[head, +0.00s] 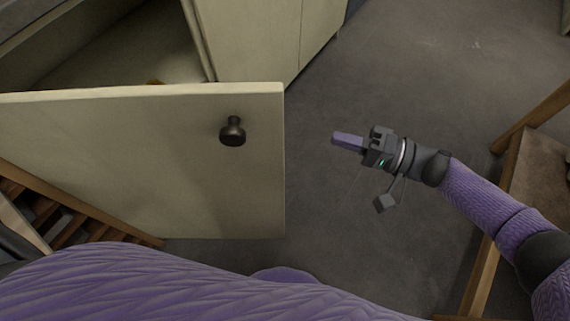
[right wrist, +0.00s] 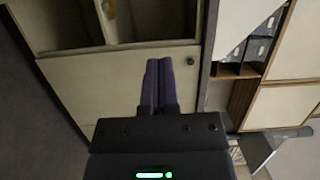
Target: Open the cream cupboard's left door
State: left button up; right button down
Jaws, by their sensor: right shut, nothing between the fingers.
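The cream cupboard (head: 258,40) stands at the top of the head view. Its left door (head: 130,160) is swung wide open toward me, with a dark round knob (head: 232,131) near its free edge. The open interior shows behind the door's top edge. My right gripper (head: 340,139) is to the right of the door, clear of the knob, its purple fingers shut and empty. In the right wrist view the shut fingers (right wrist: 158,85) overlap the door (right wrist: 120,80) in the picture; the knob (right wrist: 190,61) shows to their right. My left gripper is out of view.
Grey floor (head: 400,70) is clear right of the door. A wooden-framed piece (head: 490,260) stands at the right edge, near my right arm. A slatted wooden thing (head: 75,222) lies below the door at the left. Shelves with grey boxes (right wrist: 262,38) show in the wrist view.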

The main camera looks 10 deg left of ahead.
notch_tip(320, 180, down, 8)
jog(key=b, duration=0.6)
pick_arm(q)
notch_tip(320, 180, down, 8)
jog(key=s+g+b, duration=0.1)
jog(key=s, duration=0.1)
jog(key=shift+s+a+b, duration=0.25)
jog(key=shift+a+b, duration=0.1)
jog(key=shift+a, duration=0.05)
pick_arm(e)
jog(key=s+a, duration=0.3)
jog(key=a, duration=0.6)
jog(key=shift+s+f+m, duration=0.15)
jog(key=shift+f+m, duration=0.05)
jog(key=shift+m, duration=0.1)
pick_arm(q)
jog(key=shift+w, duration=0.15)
